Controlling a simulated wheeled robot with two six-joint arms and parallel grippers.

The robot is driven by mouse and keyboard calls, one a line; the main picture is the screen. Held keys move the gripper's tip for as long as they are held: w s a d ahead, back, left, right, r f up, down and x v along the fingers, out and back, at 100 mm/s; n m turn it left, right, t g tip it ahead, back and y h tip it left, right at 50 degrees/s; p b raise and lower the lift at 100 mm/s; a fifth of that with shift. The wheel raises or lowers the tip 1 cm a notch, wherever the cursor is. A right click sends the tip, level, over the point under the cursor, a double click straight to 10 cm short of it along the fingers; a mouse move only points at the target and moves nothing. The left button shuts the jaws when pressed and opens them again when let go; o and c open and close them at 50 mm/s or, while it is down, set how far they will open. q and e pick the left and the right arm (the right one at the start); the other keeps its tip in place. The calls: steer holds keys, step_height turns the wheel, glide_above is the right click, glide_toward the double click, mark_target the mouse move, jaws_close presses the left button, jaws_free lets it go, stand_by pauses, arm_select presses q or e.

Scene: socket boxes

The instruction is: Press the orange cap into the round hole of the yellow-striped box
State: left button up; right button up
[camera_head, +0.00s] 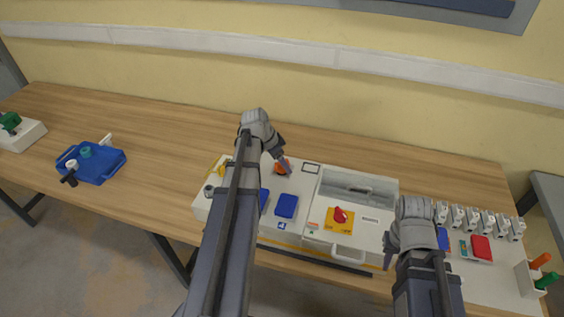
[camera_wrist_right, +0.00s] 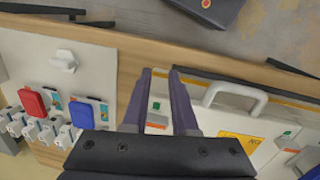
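The orange cap (camera_head: 281,170) is a small orange patch at the fingers of my left gripper (camera_head: 284,162), over the back of the white yellow-striped box (camera_head: 304,202). I cannot tell whether the fingers are shut on the cap or only beside it, or whether it touches the box. The round hole is not clearly visible. The box carries two blue covers (camera_head: 286,206) and a yellow stripe along its front. My right gripper (camera_head: 387,259) is low by the right end of the adjoining white box. In the right wrist view its fingers (camera_wrist_right: 161,72) are apart with nothing between them.
A white box with an open bin (camera_head: 356,183), red knob (camera_head: 340,215) and front handle stands right of centre. Several white switches (camera_head: 472,217) and a red cover (camera_head: 481,248) lie further right. A blue tray (camera_head: 108,172) is at left; wood around it is clear.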

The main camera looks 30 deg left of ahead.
arm_select(q)
steer(key=shift+f, duration=0.35)
steer(key=shift+f, duration=0.1)
steer(key=shift+f+b, duration=0.3)
steer(key=shift+b, duration=0.3)
steer(key=o, duration=1)
steer(key=shift+r, duration=0.15)
steer(key=o, duration=0.4)
steer(key=shift+c, duration=0.2)
steer(key=shift+s, duration=0.1)
steer(key=shift+s+r+p, duration=0.1)
steer(key=shift+r+p, duration=0.3)
steer(key=shift+p, duration=0.2)
steer(key=p+v, duration=0.6)
steer(key=v, duration=0.1)
